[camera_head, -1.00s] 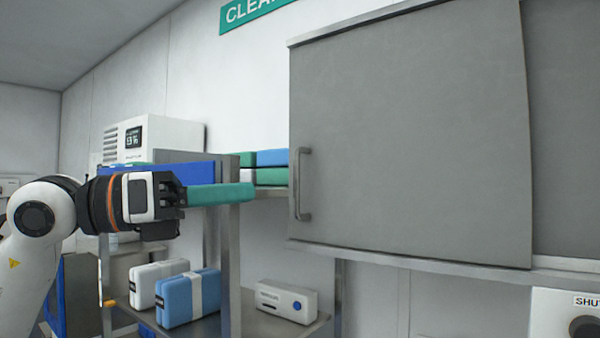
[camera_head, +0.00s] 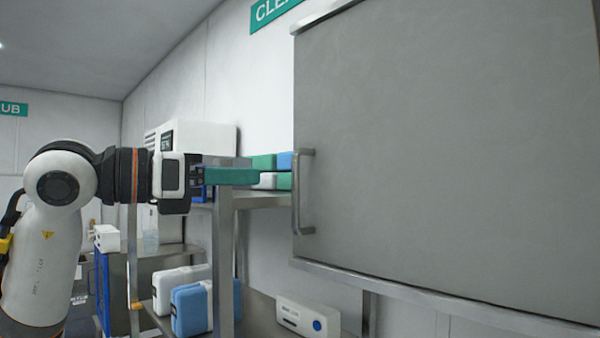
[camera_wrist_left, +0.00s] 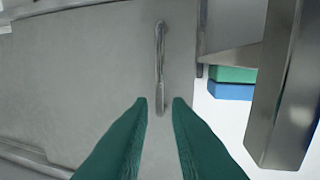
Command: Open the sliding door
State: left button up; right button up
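The grey sliding door (camera_head: 440,150) fills the right of the head view, with its bar handle (camera_head: 303,192) upright near its left edge. My left gripper (camera_head: 258,177) has green fingers and points right, at the handle's height, to the left of it and apart from it. In the left wrist view the two green fingertips (camera_wrist_left: 163,104) are parted, and the handle (camera_wrist_left: 160,68) stands beyond them, in line with the gap. Nothing is between the fingers. The door also shows in the left wrist view (camera_wrist_left: 85,75). My right gripper is in neither view.
A metal shelf rack (camera_head: 224,240) stands behind my left arm, its post close to the gripper. Green and blue packs (camera_head: 263,162) lie on its upper shelf. White and blue cases (camera_head: 192,308) and a white box (camera_head: 307,316) sit lower. A rail (camera_head: 420,292) runs under the door.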

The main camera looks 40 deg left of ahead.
aim_at(293, 175)
pick_arm(q)
jog(key=p+x, duration=0.1)
jog(key=x, duration=0.3)
jog(key=shift+r, duration=0.15)
jog(key=p+x, duration=0.1)
jog(key=x, duration=0.4)
jog(key=shift+p, duration=0.35)
jog(key=shift+w+f, duration=0.15)
jog(key=shift+f, duration=0.1)
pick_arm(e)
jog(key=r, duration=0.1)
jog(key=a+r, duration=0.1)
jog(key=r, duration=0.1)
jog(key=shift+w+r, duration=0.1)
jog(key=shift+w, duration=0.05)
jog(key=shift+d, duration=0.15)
pick_arm(q)
grip_shut()
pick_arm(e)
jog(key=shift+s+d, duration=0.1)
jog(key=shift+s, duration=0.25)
